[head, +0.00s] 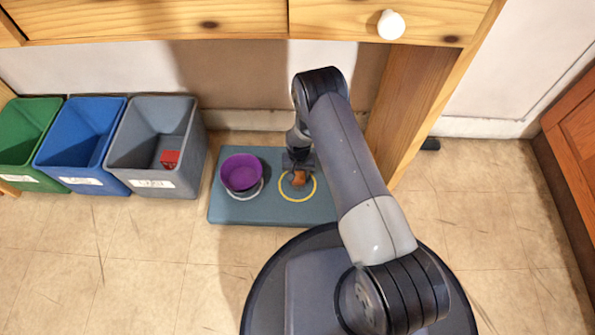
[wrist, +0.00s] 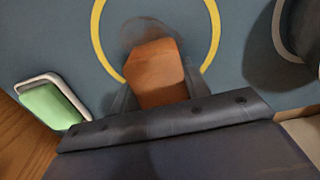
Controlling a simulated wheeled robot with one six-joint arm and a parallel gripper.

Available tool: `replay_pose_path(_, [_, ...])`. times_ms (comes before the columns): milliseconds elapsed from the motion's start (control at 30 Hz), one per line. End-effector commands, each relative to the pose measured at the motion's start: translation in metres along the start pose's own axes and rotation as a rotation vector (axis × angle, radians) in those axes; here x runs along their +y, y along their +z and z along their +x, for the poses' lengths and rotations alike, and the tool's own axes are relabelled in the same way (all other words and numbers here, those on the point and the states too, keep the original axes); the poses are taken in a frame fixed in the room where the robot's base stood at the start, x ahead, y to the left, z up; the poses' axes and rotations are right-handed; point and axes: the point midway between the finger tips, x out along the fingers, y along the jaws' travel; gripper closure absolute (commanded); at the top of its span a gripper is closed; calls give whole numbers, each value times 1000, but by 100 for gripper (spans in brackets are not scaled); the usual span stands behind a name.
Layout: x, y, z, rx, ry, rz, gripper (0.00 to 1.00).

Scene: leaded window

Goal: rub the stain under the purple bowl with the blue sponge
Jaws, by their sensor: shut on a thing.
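The purple bowl (head: 241,173) stands upright at a pale ring on the left half of the blue-grey mat (head: 229,211). My gripper (head: 298,174) is low over the mat, right of the bowl, shut on an orange-brown block (wrist: 158,75). The block is at a yellow ring (head: 311,194). In the wrist view a dark round smudge, the stain (wrist: 145,33), shows inside this ring, just beyond the block. Whether the block touches the mat is unclear. No blue sponge shows in either view.
A green block (wrist: 50,104) lies in a white outline at the mat's edge. Green (head: 27,135), blue (head: 80,148) and grey (head: 152,148) bins stand to the left; a red block (head: 169,159) is in the grey one. A wooden drawer front (head: 160,20) overhangs the back.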

Motion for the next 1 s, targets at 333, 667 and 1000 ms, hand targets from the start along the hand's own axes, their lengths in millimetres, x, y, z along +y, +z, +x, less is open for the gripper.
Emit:
replay_pose_path(333, [-1,30,2,-6,2,-1,84])
replay_pose_path(667, [-1,50,2,-11,3,-1,84])
replay_pose_path(1000, [-2,72,1,-10,3,0,84])
